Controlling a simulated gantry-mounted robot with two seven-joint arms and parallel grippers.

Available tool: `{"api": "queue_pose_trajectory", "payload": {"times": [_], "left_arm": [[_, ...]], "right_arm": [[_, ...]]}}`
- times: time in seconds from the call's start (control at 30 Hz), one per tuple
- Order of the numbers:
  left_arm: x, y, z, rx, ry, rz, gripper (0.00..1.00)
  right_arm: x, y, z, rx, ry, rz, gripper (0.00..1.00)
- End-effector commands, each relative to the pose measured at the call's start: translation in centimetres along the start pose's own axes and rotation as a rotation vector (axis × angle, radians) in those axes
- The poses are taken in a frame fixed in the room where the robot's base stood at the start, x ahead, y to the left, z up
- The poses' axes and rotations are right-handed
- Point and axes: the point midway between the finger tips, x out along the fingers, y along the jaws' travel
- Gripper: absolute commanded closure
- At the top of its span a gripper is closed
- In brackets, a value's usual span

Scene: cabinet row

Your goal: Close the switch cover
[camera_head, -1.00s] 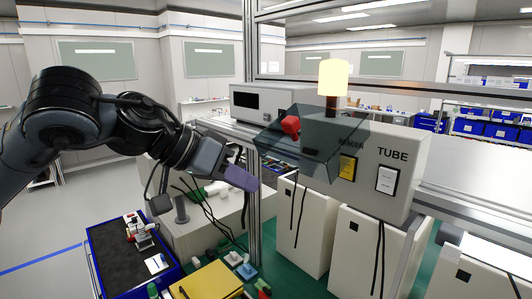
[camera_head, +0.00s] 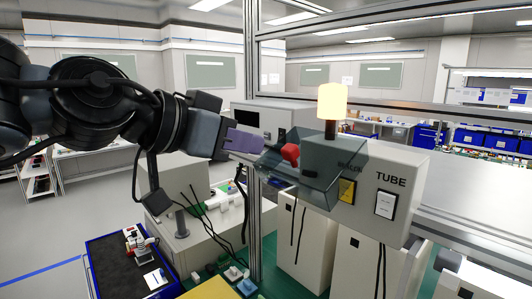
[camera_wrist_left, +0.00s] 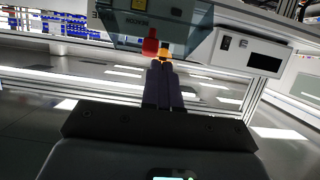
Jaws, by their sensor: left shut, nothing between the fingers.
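The switch cover (camera_head: 322,176) is a see-through dark teal box on the front of the grey TUBE cabinet (camera_head: 395,205) in the head view. It sticks out at a tilt; I cannot tell exactly how far it is swung. A red switch (camera_head: 290,153) shows at its left part. My left gripper (camera_head: 257,142), with purple fingers, is shut and empty, just left of the cover's upper left edge; I cannot tell whether it touches. In the left wrist view, the shut fingers (camera_wrist_left: 163,70) point toward the cover (camera_wrist_left: 190,40) and red switch (camera_wrist_left: 150,42). My right gripper is not in view.
A grey box with a dark window (camera_head: 246,116) stands behind my left gripper. A metal frame post (camera_head: 252,220) rises below the gripper. A blue tray (camera_head: 105,275) sits lower left.

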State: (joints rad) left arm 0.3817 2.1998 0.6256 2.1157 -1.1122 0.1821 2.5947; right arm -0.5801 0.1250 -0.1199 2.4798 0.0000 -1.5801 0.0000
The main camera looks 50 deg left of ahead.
Motion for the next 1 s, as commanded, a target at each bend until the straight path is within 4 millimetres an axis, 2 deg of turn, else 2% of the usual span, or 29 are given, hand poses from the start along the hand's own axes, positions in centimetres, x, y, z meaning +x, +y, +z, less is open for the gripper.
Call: {"api": "queue_pose_trajectory", "payload": {"times": [0.03,0.13,0.4,0.6,1.0], "left_arm": [[0.9,0.0,-0.3,0.000,-0.007,0.001,1.00],[2.6,0.0,-0.2,-0.001,-0.006,0.001,1.00],[4.9,0.0,2.2,-0.001,-0.004,0.002,1.00],[5.5,0.0,2.9,-0.001,-0.002,0.001,1.00],[5.6,-0.1,3.0,-0.002,0.003,0.000,1.00]], "right_arm": [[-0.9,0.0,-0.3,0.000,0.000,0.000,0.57],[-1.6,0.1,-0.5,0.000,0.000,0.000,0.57],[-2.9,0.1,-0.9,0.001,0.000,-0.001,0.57],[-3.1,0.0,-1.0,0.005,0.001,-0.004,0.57],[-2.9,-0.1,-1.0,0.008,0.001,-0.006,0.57]]}}
